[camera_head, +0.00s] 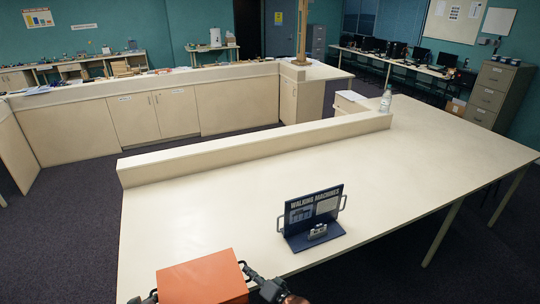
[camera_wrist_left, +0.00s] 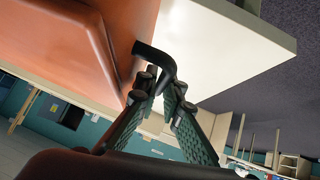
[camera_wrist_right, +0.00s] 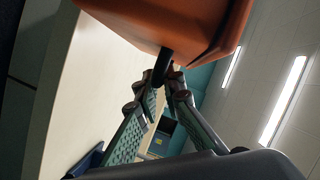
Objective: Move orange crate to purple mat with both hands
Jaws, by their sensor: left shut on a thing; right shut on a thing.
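The orange crate (camera_head: 202,278) is at the bottom of the head view, near the front edge of the table, and its lower part is cut off by the frame. My left gripper (camera_head: 150,298) is at its left side, mostly out of the head view. In the left wrist view, the left gripper (camera_wrist_left: 160,88) is shut on a black handle of the crate (camera_wrist_left: 90,45). My right gripper (camera_head: 262,284) is at the crate's right side. In the right wrist view, it (camera_wrist_right: 167,72) is shut on the other black handle under the crate (camera_wrist_right: 190,22). No purple mat shows.
A dark blue "Walking Machines" display (camera_head: 313,215) with side handles stands on the table right of the crate. A low ledge (camera_head: 255,148) runs along the table's back, with a clear bottle (camera_head: 386,100) at its end. The tabletop (camera_head: 430,165) is otherwise largely clear.

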